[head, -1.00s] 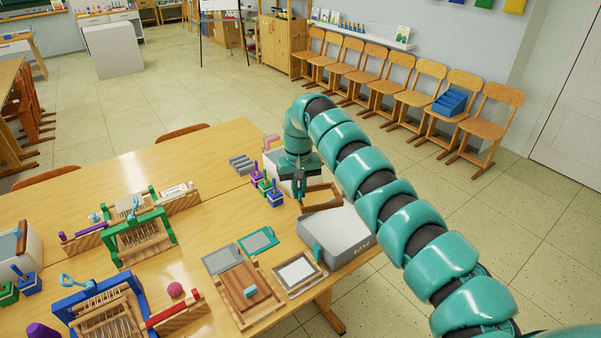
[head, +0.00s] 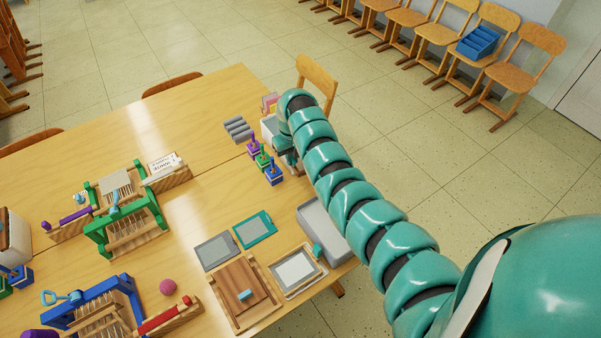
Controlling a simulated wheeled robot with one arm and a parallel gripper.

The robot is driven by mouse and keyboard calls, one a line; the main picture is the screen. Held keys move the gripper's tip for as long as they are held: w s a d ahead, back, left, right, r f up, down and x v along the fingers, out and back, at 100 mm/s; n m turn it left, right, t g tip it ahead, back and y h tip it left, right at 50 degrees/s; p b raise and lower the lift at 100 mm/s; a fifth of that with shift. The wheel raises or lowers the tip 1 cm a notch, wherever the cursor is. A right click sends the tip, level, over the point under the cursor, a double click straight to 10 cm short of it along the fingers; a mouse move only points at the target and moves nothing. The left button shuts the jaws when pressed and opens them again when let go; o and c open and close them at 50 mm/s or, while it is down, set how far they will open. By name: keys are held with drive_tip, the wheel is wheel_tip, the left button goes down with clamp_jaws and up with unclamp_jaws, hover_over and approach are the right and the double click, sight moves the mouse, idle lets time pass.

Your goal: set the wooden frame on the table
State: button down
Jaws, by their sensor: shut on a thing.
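My gripper (head: 284,158) is partly hidden behind my own arm, at the right edge of the table (head: 205,105). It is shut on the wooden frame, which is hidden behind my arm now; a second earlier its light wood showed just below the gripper. I cannot tell whether it touches the table. A light-framed white screen (head: 298,269) and a brown wooden board (head: 243,292) with a teal handle lie at the near right of the table.
A grey tub (head: 320,228) stands at the table's right edge, partly behind my arm. Small coloured blocks with knobs (head: 262,160), a ribbed grey holder (head: 238,129) and grey and teal panels (head: 254,229) are nearby. Looms (head: 125,220) fill the left. The far tabletop is clear.

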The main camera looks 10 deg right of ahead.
drive_tip(key=shift+n, duration=0.6)
drive_tip(key=shift+s+d+f+b, duration=0.1)
drive_tip(key=shift+s+d+f, duration=0.2)
drive_tip(key=shift+s+f, duration=1)
drive_tip(key=shift+s+d+f+b, duration=0.1)
drive_tip(key=shift+s+d+f, duration=0.2)
drive_tip(key=shift+f, duration=2.05)
drive_tip(key=shift+s+d+f+b, duration=0.1)
drive_tip(key=shift+s+d+f, duration=0.4)
drive_tip(key=shift+f, duration=1.35)
drive_tip(key=shift+s+a+r, duration=0.15)
drive_tip(key=shift+a, duration=0.05)
drive_tip(key=shift+f+b, duration=0.3)
drive_tip(key=shift+b, duration=0.05)
drive_tip(key=shift+f+b, duration=0.3)
drive_tip(key=shift+f+b, duration=1.05)
drive_tip(key=shift+b, duration=0.1)
drive_tip(key=c, duration=1.5)
unclamp_jaws()
